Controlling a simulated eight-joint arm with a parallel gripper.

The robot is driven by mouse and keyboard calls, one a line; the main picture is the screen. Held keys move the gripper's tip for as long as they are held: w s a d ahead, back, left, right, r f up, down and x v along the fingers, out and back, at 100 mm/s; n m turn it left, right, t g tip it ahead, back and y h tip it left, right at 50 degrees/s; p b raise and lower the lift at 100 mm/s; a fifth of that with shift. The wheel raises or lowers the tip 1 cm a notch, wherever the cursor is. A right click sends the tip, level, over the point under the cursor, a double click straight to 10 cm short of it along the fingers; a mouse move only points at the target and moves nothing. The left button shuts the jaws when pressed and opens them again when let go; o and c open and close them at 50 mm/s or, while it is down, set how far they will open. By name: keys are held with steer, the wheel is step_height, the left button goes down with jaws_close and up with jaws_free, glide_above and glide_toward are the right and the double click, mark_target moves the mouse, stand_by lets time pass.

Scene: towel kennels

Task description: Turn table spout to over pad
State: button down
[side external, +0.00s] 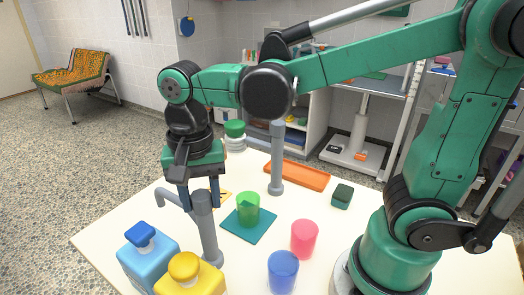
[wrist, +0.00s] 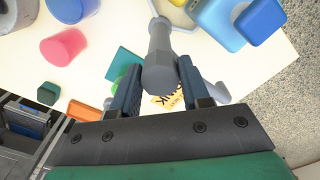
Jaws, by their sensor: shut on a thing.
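The table spout is a grey post (side external: 207,232) with a thin bent spout arm (side external: 171,197) near its top. My gripper (side external: 200,198) is shut on the upper post. In the wrist view the post (wrist: 159,62) stands between my two fingers (wrist: 160,88), and the spout arm (wrist: 216,91) sticks out to the right. The pad is a teal square (side external: 235,229) right of the post, with a green cup (side external: 248,210) on it. The spout arm points left in the side view, away from the pad. In the wrist view the post and a finger partly hide the pad (wrist: 119,60).
A blue bottle (side external: 150,262) and a yellow bottle (side external: 190,280) stand close in front. A blue cup (side external: 282,273) and a pink cup (side external: 304,240) stand right. Behind are another grey post (side external: 277,165), an orange tray (side external: 297,176) and a dark green block (side external: 341,196).

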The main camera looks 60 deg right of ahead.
steer(key=shift+m, duration=0.3)
stand_by(0.4)
steer(key=m, duration=0.3)
steer(key=shift+m, duration=0.3)
steer(key=m, duration=0.4)
steer(key=shift+m, duration=0.3)
steer(key=m, duration=0.9)
steer(key=shift+c, duration=2.1)
jaws_free()
